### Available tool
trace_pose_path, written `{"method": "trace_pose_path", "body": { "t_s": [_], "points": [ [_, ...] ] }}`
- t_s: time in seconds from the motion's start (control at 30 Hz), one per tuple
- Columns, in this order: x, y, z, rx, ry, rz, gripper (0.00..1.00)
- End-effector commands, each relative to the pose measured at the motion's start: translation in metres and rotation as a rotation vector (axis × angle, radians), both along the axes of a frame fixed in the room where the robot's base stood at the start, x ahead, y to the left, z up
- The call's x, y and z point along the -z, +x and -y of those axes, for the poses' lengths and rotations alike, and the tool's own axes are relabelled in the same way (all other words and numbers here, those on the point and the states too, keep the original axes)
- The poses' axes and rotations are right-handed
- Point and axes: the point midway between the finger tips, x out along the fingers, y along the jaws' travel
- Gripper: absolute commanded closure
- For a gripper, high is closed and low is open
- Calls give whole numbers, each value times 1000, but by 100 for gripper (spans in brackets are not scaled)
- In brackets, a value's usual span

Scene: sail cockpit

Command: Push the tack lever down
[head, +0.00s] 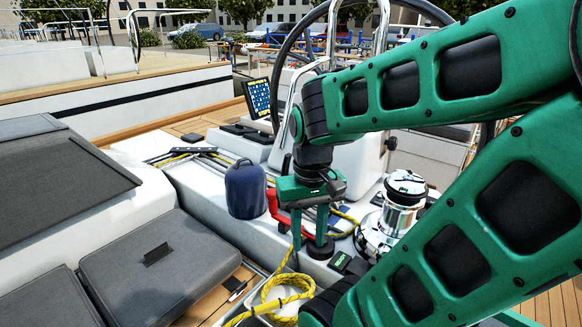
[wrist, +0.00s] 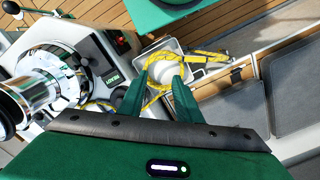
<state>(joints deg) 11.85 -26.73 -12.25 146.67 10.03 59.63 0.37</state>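A red lever (head: 281,211) shows in the head view beside and partly behind my gripper. I read no name on it and cannot tell for sure that it is the tack lever. My gripper (head: 309,238) points down over the cockpit coaming, close to the red part; I cannot tell whether they touch. In the wrist view its two green fingers (wrist: 158,92) stand apart with nothing gripped between them. The red lever is not visible in the wrist view. A dark block with a green label (wrist: 112,81) sits left of the fingers there; its text is too small to read.
A chrome winch (head: 400,205) stands right of my gripper and a blue-covered drum (head: 246,190) left of it. Yellow rope (head: 290,292) lies coiled below. A grey seat cushion (head: 160,270) is at the lower left. A steering wheel and a plotter screen (head: 257,97) are behind.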

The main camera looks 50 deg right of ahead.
Motion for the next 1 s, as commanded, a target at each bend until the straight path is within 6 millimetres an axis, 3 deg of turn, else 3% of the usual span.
{"method": "trace_pose_path", "body": {
  "t_s": [0.2, 0.27, 0.33, 0.43, 0.57, 0.73, 1.0],
  "points": [
    [0, 0, 0, 0, 0, 0, 69],
    [0, 0, 0, 0, 0, 0, 64],
    [-7, -9, 2, -4, -2, 14, 64],
    [-16, 4, 10, -18, -8, 12, 64],
    [-34, 41, 41, -58, -24, 3, 64],
    [-58, 106, 83, -151, -43, -7, 64],
    [-70, 206, 156, -316, -48, -18, 64]
  ]
}}
